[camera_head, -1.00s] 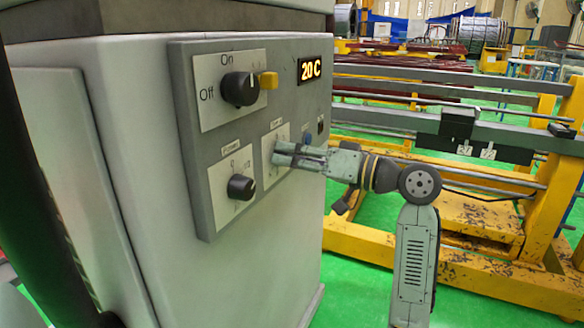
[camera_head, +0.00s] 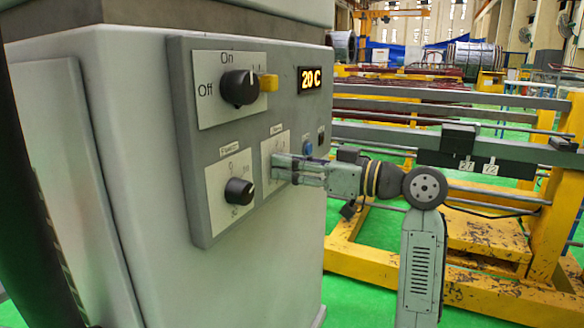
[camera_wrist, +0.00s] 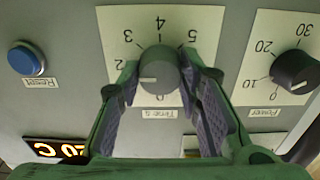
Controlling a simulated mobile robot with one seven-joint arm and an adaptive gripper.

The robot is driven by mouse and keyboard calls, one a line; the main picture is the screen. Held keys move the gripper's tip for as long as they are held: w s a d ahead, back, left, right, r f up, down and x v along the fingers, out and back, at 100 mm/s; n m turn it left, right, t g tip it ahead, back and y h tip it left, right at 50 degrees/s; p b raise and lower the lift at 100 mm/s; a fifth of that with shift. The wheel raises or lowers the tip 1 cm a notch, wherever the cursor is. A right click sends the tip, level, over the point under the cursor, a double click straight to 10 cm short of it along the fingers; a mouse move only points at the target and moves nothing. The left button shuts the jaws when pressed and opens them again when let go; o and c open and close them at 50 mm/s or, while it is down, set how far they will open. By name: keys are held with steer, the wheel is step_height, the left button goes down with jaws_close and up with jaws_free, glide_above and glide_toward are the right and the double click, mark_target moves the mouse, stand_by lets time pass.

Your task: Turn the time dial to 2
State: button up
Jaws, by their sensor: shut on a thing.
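The time dial (camera_wrist: 157,70) is a dark grey round knob on a white plate labelled Time, with 2, 3, 4 and 5 around its left and top and 0 below. Its pale mark points left and slightly down, below the 2. My gripper (camera_wrist: 160,75) has one finger on each side of the dial and is shut on it. In the head view my gripper (camera_head: 287,168) reaches the time plate (camera_head: 271,146) from the right, and its fingers hide the dial.
The power dial (camera_wrist: 296,70) is close on the right in the wrist view; a blue reset button (camera_wrist: 26,58) is on the left. The head view shows the On/Off switch (camera_head: 239,88) and a display (camera_head: 310,79) reading 20 C. A yellow frame (camera_head: 556,215) stands behind my arm.

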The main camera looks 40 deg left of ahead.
steer(key=shift+f, duration=0.1)
steer(key=o, duration=1.1)
steer(key=shift+o, duration=0.2)
steer(key=v, duration=1.2)
